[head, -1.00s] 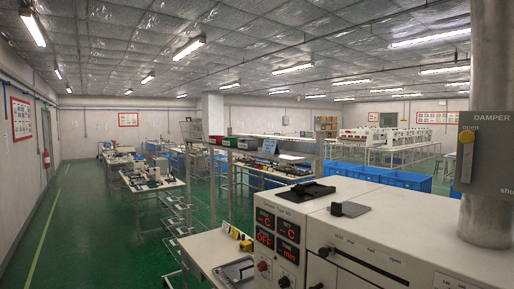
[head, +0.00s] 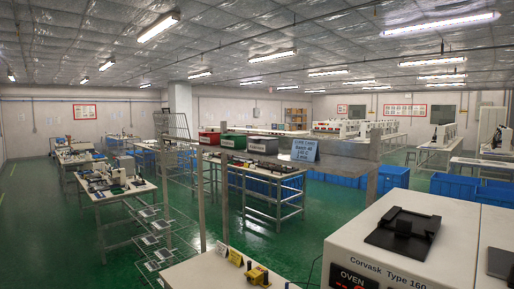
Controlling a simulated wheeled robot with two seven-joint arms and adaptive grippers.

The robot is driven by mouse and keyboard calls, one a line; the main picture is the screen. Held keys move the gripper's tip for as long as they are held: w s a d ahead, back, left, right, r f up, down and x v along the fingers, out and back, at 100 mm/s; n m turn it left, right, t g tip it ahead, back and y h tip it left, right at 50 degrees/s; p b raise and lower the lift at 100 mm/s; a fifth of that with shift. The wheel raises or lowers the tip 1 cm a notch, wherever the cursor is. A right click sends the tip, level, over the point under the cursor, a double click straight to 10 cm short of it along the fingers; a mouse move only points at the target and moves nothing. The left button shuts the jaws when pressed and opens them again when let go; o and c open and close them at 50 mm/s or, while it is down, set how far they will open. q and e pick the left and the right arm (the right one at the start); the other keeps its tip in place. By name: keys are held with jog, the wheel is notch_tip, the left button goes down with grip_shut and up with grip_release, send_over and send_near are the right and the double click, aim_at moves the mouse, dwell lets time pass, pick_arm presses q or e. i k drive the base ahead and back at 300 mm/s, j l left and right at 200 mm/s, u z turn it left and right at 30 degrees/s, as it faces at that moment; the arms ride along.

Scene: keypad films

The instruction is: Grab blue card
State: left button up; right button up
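A light blue card (head: 304,150) with several lines of dark print stands upright at the front edge of a grey shelf (head: 345,161). The head view shows it right of the middle, with its printed face toward me. Nothing touches it except the shelf. Neither of my grippers is in the head view, so I cannot see their state.
A white oven (head: 345,248) with a black holder (head: 403,233) on top stands at the front right. A pale bench (head: 215,272) with yellow blocks (head: 256,276) is at the front. Green floor (head: 60,240) is open at left.

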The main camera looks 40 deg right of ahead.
aim_at(304, 150)
jog(key=i+j+z, duration=0.1)
jog(key=i+z, duration=0.35)
jog(key=i+j+z, duration=0.25)
jog(key=i+z, duration=0.2)
jog(key=i+j+z, duration=0.4)
